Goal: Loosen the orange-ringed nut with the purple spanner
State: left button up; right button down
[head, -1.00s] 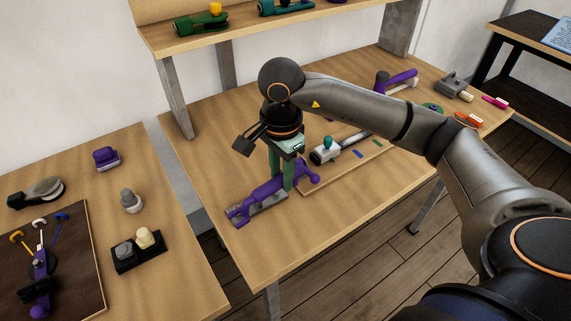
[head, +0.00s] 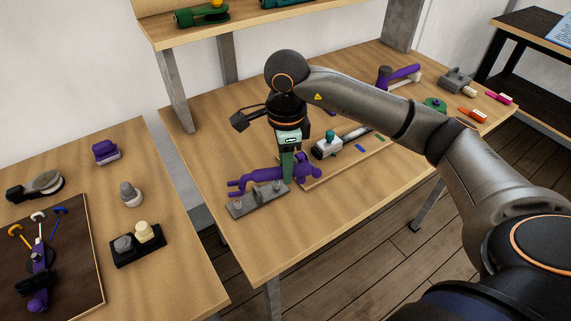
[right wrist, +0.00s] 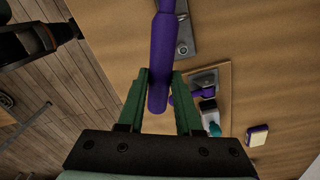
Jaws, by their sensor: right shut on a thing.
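My right gripper (head: 288,168) is shut on the purple spanner (head: 258,175). The right wrist view shows the spanner's handle (right wrist: 161,50) between the green fingers (right wrist: 160,82). The spanner lies roughly level, its forked end pointing left, and appears just above a grey holder (head: 257,201). A wooden board (head: 350,163) beside it bears a grey-white fitting with a teal knob (head: 328,146), a rod and a purple part (head: 315,171). I cannot make out an orange-ringed nut in either view. My left gripper is not in view.
A purple-headed tool (head: 398,76), a green round piece (head: 435,104) and markers (head: 471,114) lie farther right. A left table holds a dark mat (head: 80,262), a black tray (head: 138,247) and small items. The bench front is clear.

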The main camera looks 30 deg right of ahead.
notch_tip(320, 180, down, 4)
jog(key=b, duration=0.2)
jog(key=shift+b, duration=0.35)
jog(key=shift+r, duration=0.3)
jog(key=shift+f, duration=0.15)
dwell(0.4)
jog(key=shift+f+b, duration=0.6)
jog(key=shift+b, duration=0.2)
jog(key=shift+f, duration=0.15)
jog(key=shift+w, duration=0.1)
